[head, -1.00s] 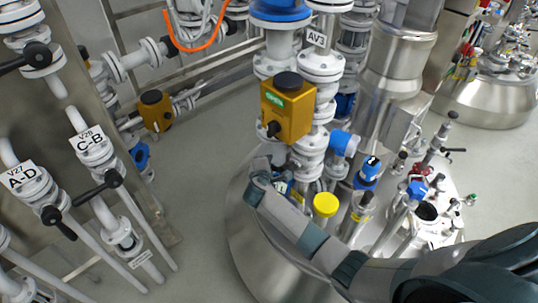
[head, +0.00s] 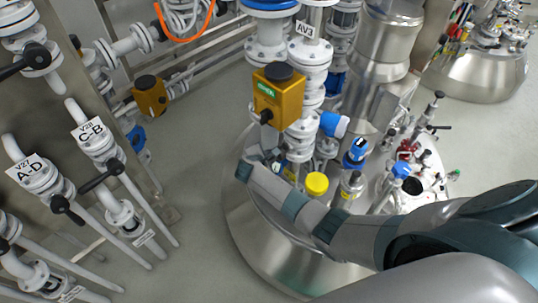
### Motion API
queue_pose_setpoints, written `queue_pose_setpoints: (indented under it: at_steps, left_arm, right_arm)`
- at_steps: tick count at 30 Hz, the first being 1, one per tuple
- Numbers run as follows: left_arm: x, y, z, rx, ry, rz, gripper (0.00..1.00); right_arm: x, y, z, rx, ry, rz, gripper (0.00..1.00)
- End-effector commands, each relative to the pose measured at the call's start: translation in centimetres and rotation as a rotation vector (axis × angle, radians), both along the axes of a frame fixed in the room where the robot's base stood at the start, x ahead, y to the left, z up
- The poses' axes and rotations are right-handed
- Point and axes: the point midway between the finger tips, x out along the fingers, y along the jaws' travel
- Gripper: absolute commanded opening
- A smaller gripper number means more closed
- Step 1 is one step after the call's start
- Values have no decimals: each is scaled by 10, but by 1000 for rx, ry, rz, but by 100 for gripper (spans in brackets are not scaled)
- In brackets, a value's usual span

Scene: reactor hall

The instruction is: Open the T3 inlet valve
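No label reading T3 is legible, so I cannot tell which valve is the T3 inlet valve. A yellow actuator box (head: 279,98) with a green sign and black knob sits on the white vertical pipe tagged AV3 (head: 306,29). My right arm comes in from the lower right across the steel tank (head: 262,238). My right gripper (head: 262,156) is at the arm's far end, just below the yellow box and beside the pipe. Its fingers are small and partly hidden, so its opening cannot be made out. My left gripper is not in view.
At left, pipes carry black-handled valves V27 A-D (head: 47,181) and V28 C-B (head: 99,154). Another yellow actuator (head: 150,95) is behind them. A yellow cap (head: 317,184) and several blue-topped fittings crowd the tank top. Bare floor (head: 195,160) lies between pipes and tank.

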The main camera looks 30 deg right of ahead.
Motion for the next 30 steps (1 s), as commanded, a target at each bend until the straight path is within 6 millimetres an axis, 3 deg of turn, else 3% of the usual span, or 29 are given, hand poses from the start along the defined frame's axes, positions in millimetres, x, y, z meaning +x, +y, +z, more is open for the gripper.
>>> queue_pose_setpoints:
  at_steps: [3, 4, 6, 20, 30]
  left_arm:
    - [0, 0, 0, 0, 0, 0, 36]
    - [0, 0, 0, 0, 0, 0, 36]
    - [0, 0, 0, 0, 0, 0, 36]
    - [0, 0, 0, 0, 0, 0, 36]
    - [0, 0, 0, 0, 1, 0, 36]
  right_arm:
    - [-2, 1, -3, 3, 4, -2, 0]
    - [-2, 1, -3, 4, 3, -3, 20]
    - [-2, 1, -3, 4, 2, -2, 36]
    - [-1, 3, 2, 3, -3, 0, 36]
    - [-17, 20, 22, 4, -4, -1, 36]
